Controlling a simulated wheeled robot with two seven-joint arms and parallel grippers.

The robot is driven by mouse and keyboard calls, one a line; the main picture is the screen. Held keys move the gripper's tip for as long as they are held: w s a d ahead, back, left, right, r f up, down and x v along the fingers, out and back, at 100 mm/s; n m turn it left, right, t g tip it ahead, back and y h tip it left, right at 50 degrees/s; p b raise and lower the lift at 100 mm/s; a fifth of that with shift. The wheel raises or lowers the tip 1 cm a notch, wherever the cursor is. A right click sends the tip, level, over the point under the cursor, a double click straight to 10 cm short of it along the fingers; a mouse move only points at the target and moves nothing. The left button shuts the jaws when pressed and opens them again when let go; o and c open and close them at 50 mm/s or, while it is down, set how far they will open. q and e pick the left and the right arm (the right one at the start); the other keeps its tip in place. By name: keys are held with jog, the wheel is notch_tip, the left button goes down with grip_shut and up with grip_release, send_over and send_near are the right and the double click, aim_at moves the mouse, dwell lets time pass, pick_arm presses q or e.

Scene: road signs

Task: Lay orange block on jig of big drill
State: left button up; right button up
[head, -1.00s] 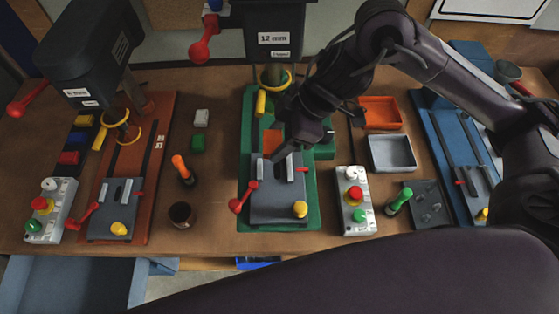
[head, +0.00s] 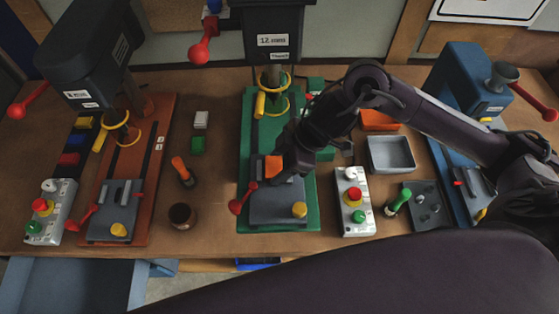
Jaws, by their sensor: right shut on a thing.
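The orange block (head: 273,167) is held in my right gripper (head: 279,166), which is shut on it. The block is at the rear edge of the grey jig (head: 275,211) on the green base (head: 246,160) of the big drill (head: 272,32), labelled 12 mm. My gripper and wrist hide part of the block and the right rear of the jig. I cannot tell whether the block touches the jig. The jig has a red-knobbed lever (head: 236,206) at its left and a yellow knob (head: 299,209) at the front right. My left gripper is not in view.
A control box (head: 353,201) and a green-handled tool (head: 397,202) stand right of the green base. A grey tray (head: 391,154) and an orange tray (head: 378,120) lie behind. A screwdriver (head: 182,170) and a round cup (head: 181,215) stand left. A smaller drill (head: 88,60) is far left.

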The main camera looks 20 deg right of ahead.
jog(key=o, duration=0.6)
jog(key=shift+f, duration=0.15)
jog(key=o, duration=0.5)
jog(key=shift+c, duration=0.2)
jog(key=shift+r, duration=0.25)
jog(key=shift+d+r, duration=0.2)
jog(key=shift+r, duration=0.05)
jog(key=b+v, duration=0.1)
jog(key=v, duration=1)
jog(key=shift+r, duration=0.15)
jog(key=shift+s, duration=0.1)
